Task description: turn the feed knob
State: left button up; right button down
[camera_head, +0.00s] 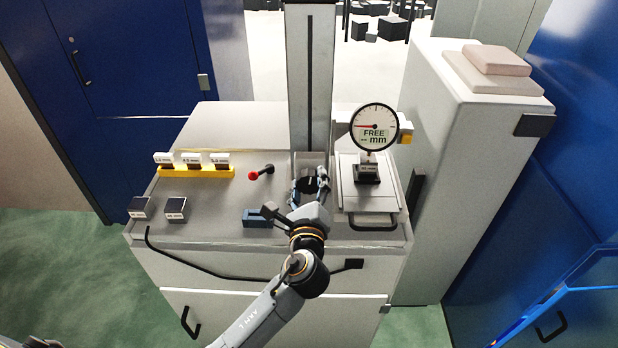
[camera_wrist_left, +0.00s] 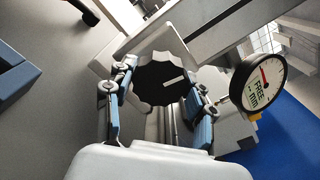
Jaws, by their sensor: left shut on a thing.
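The feed knob is a dark scalloped disc with a white mark. It shows in the left wrist view (camera_wrist_left: 165,82) between my fingers, and in the head view (camera_head: 308,184) at the foot of the grey column. My left gripper (camera_head: 310,186) is shut on the knob, with one finger on each side of its rim, as the left wrist view (camera_wrist_left: 160,95) shows. The round dial gauge (camera_head: 374,126) right of the column reads "FREE" and "mm", with a red needle pointing left. It also shows in the left wrist view (camera_wrist_left: 258,82). My right gripper is not in view.
A red-knobbed lever (camera_head: 262,172) stands left of the knob. Two dark blocks (camera_head: 158,208) lie at the front left. A blue block (camera_head: 257,218) lies beside my left wrist. A tall grey cabinet (camera_head: 440,150) stands at the right.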

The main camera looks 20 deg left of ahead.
pick_arm(q)
jog(key=m+p, duration=0.1)
jog(key=p, duration=0.1)
jog(key=m+p, duration=0.4)
jog(key=shift+r, duration=0.25)
jog(key=shift+m+p, duration=0.55)
jog(key=shift+m, duration=0.45)
jog(key=shift+f+m, duration=0.15)
jog(key=shift+m, duration=0.85)
jog(key=m, duration=0.2)
jog(key=shift+m, duration=0.3)
jog(key=m, duration=0.5)
jog(key=shift+m, duration=0.3)
